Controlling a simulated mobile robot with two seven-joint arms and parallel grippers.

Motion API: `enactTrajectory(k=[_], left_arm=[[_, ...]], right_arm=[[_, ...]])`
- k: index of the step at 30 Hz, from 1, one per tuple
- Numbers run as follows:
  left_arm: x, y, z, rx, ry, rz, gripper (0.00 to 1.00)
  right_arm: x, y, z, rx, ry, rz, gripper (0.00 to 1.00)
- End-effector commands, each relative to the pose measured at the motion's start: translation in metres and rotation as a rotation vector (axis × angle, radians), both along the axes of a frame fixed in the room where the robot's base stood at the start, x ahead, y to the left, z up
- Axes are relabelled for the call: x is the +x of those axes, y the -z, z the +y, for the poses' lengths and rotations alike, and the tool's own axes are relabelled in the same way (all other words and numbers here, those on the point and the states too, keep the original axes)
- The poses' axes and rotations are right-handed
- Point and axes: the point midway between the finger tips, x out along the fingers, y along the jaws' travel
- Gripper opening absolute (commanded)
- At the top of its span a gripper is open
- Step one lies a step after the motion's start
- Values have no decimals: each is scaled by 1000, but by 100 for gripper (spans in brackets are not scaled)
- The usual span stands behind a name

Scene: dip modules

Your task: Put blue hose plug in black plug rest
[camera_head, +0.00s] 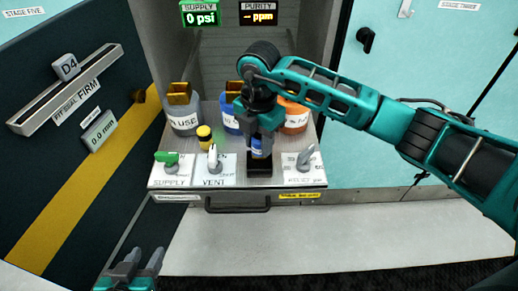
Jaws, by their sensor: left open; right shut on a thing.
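My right gripper (262,128) points down over the metal shelf and is shut on the blue hose plug (258,147). The plug is upright, with its upper part hidden by the gripper. The black plug rest (258,167) is directly below the plug, between the vent and right-hand panels. I cannot tell whether the plug touches the rest or is partly inside it. My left gripper (143,262) is open and empty at the bottom left, well below the shelf.
A yellow-topped item (204,136), a green supply valve (166,158), a white vent valve (213,158) and a grey valve (306,158) are nearby.

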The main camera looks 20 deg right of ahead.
Motion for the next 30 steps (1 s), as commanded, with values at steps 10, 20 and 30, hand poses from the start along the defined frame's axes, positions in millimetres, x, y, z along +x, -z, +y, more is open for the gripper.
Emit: enactTrajectory(k=[10,20,30], left_arm=[[-1,4,-2,-3,2,4,43],[-2,7,-2,-4,3,7,43],[-3,8,-2,-3,3,9,43]], right_arm=[[0,28,0,1,-1,1,2],[0,31,0,0,0,1,48],[0,31,0,0,0,1,63]])
